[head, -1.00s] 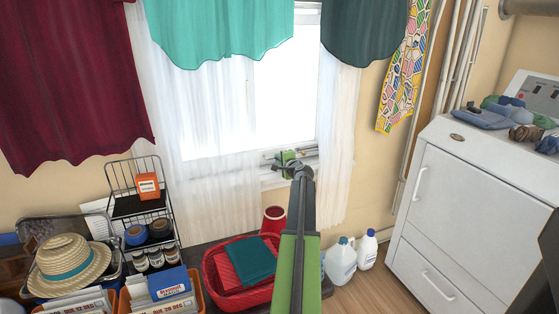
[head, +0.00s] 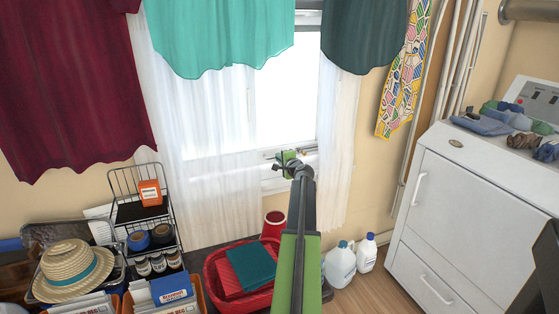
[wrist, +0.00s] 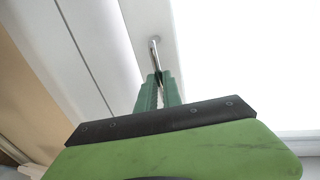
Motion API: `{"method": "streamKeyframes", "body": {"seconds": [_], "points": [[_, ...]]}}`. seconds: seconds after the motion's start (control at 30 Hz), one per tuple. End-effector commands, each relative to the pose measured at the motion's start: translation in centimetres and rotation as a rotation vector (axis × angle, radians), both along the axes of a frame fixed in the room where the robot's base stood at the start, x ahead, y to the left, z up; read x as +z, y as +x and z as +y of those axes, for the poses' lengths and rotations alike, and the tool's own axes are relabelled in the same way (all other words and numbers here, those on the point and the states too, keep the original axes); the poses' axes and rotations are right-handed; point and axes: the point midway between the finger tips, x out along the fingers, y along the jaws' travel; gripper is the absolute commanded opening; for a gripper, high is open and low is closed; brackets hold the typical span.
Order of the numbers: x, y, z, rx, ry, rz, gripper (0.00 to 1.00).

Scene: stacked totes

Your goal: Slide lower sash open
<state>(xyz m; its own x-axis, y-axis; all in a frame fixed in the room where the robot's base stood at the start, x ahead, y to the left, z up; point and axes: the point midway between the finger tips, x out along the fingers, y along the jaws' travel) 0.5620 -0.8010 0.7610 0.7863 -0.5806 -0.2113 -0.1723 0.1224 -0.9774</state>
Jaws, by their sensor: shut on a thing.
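The window's lower sash is a white-framed bright pane (head: 275,110) between sheer white curtains in the head view. Its white bottom rail also shows in the wrist view (wrist: 138,22), with a thin metal handle (wrist: 154,54) standing out from it. My green gripper (head: 290,157) is at the bottom of the window in the head view, at the end of my extended arm. In the wrist view its two green fingers (wrist: 158,88) are shut on the metal handle. The handle's gripped end is hidden between the fingers. Curtains hide the window's sides and much of its top.
White jugs (head: 340,266) stand on the floor beside a white cabinet-like appliance (head: 455,210). Teal (head: 215,35) and dark (head: 362,35) cloths hang over the window.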

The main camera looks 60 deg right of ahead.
Motion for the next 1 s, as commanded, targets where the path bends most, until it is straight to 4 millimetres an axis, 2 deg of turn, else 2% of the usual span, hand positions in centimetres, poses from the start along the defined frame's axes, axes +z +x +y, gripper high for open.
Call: {"method": "streamKeyframes", "body": {"seconds": [0.03,0.4,0.53,0.7,1.0], "points": [[2.2,0.0,-0.1,-0.002,0.0,-0.003,0.0],[12.6,0.0,-0.1,-0.004,0.0,-0.004,0.0],[15.7,0.0,-0.1,-0.004,0.0,-0.004,0.0],[17.9,0.0,-0.2,-0.005,0.0,-0.004,0.0],[18.0,-0.1,-0.2,-0.004,-0.001,-0.003,0.0]]}}
